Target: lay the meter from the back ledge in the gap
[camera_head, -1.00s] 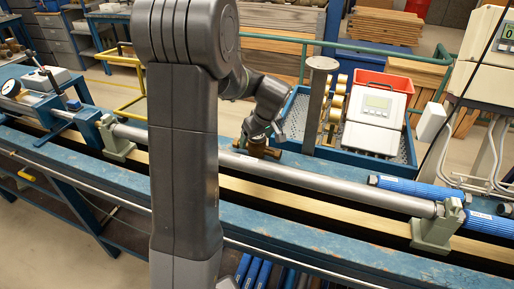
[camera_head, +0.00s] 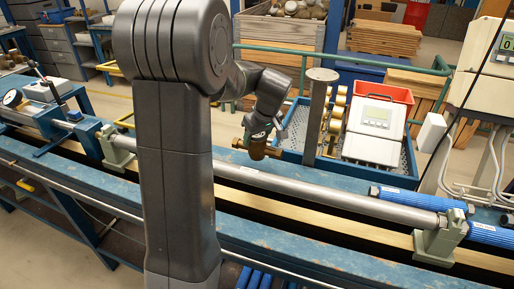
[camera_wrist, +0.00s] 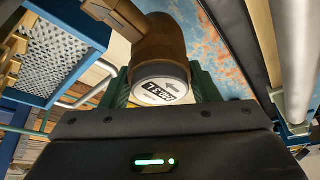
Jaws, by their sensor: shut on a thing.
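The meter (camera_head: 258,149) is a small brass body with a round white face. My gripper (camera_head: 262,137) is shut on it, above the back side of the bench, behind the pipe line. In the wrist view the meter (camera_wrist: 162,45) sits between the two green fingers of my gripper (camera_wrist: 162,88), with its printed dial and arrow facing the camera. The steel pipe (camera_head: 320,194) runs along the bench to a grey-green support at the right.
A blue tray (camera_head: 409,165) with a white display unit (camera_head: 374,132) and brass parts stands behind the bench. A post with a round top (camera_head: 318,110) rises close to the right of my gripper. Blue cylinders (camera_head: 405,198) lie at the right.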

